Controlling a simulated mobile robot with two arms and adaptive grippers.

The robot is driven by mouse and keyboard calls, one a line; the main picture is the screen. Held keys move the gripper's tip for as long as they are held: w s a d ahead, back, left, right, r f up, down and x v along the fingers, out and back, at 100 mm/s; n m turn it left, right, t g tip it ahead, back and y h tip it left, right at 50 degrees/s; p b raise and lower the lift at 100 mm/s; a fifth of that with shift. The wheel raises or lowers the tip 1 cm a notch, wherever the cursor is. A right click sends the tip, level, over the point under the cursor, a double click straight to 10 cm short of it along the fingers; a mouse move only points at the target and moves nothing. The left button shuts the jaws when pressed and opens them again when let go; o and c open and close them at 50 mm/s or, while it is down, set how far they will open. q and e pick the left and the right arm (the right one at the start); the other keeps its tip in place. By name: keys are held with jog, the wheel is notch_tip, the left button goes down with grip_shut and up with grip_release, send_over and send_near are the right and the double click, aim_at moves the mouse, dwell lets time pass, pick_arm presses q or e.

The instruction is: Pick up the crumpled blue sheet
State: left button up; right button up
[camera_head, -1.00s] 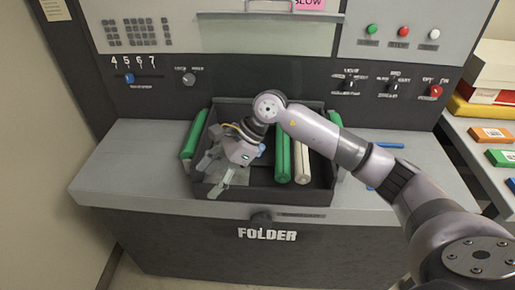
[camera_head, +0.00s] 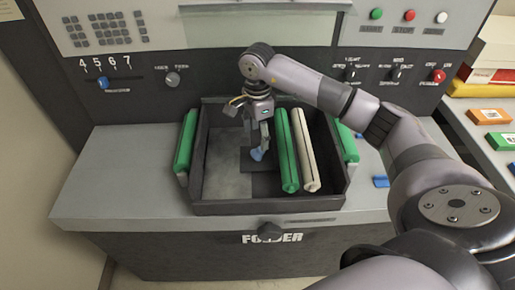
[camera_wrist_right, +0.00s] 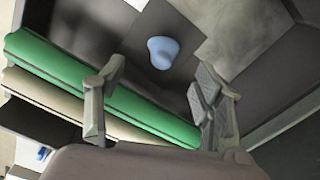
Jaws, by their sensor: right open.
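The crumpled blue sheet (camera_head: 257,154) is a small light-blue lump on the floor of the dark tray (camera_head: 265,208) of the folder machine. In the right wrist view the blue sheet (camera_wrist_right: 163,52) lies beyond my fingertips, in line with the gap between them. My right gripper (camera_head: 258,137) points down into the tray right by the sheet. In the wrist view its two fingers (camera_wrist_right: 157,85) are spread apart with nothing between them. I cannot tell if a finger touches the sheet. My left gripper is not in view.
A green roller (camera_head: 285,150) and a cream roller (camera_head: 304,150) stand close on the right of the sheet. Another green roller (camera_head: 186,140) flanks the tray's left wall. The tray floor on the left is bare. The control panel (camera_head: 215,70) rises behind.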

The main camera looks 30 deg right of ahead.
aim_at(259, 149)
jog(key=shift+w+f, duration=0.2)
jog(key=shift+f, duration=0.8)
notch_tip(259, 149, down, 2)
jog(key=shift+s+d+f+p, duration=0.15)
jog(key=shift+f+p, duration=0.1)
jog(key=shift+p, duration=0.95)
notch_tip(259, 149, down, 2)
jog(key=shift+d+f+p, duration=0.1)
jog(key=shift+f+p, duration=0.1)
jog(key=shift+p, duration=0.15)
jog(key=shift+f, duration=0.35)
jog(key=shift+c, duration=0.2)
jog(key=c, duration=0.6)
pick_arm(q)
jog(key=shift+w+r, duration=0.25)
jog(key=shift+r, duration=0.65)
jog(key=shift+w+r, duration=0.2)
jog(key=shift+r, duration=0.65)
pick_arm(e)
jog(key=shift+c, duration=1.1)
